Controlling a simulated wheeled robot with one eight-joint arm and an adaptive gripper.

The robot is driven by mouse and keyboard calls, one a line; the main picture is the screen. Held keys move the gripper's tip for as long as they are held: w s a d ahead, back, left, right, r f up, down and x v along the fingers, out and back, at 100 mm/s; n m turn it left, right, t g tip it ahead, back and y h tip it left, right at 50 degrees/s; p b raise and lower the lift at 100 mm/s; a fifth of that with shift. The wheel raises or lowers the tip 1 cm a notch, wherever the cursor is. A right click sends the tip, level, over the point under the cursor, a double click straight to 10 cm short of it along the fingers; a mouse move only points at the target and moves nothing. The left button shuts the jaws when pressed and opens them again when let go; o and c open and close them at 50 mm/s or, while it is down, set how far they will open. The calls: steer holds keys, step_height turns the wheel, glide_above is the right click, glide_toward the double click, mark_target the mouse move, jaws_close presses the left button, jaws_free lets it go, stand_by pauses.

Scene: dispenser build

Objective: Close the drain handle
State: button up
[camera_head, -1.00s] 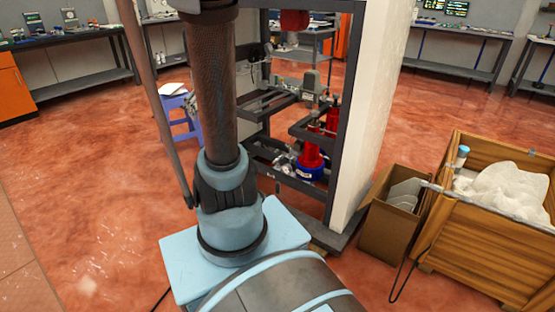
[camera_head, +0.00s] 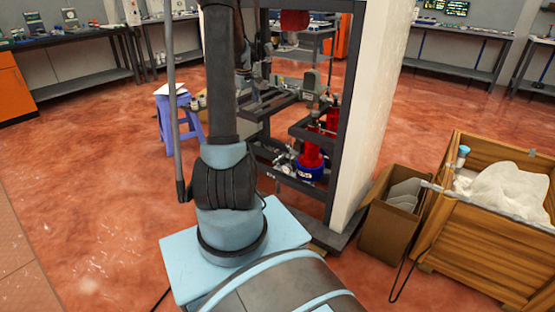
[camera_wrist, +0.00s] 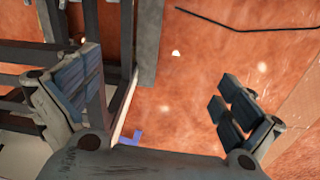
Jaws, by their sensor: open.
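The dispenser build is a dark metal frame (camera_head: 333,180) with red cylinders (camera_head: 312,152) and a blue-based part (camera_head: 309,172) on its lower shelf. I cannot pick out the drain handle in either view. My gripper (camera_wrist: 155,100) shows in the wrist view with its two padded fingers wide apart and nothing between them. Dark frame bars (camera_wrist: 148,45) lie beyond and beside the left finger. In the head view my arm stands in front of the frame's left side, and I cannot make out the fingers there.
A purple stool (camera_head: 190,120) with a white sheet on top stands left of the frame. A pale panel (camera_head: 372,110) closes the frame's right side. A cardboard box (camera_head: 385,235) and a wooden crate (camera_head: 480,250) stand at the right. The floor at left is clear.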

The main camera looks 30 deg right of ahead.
steer(key=w+d+f, duration=0.4)
steer(key=d+f, duration=0.7)
steer(key=d, duration=0.1)
steer(key=n, duration=0.1)
glide_toward(278, 158)
steer(key=shift+g, duration=0.3)
steer(key=f, duration=0.8)
steer(key=shift+w+d+f, duration=0.2)
steer(key=shift+w+f, duration=0.05)
steer(key=shift+f, duration=0.15)
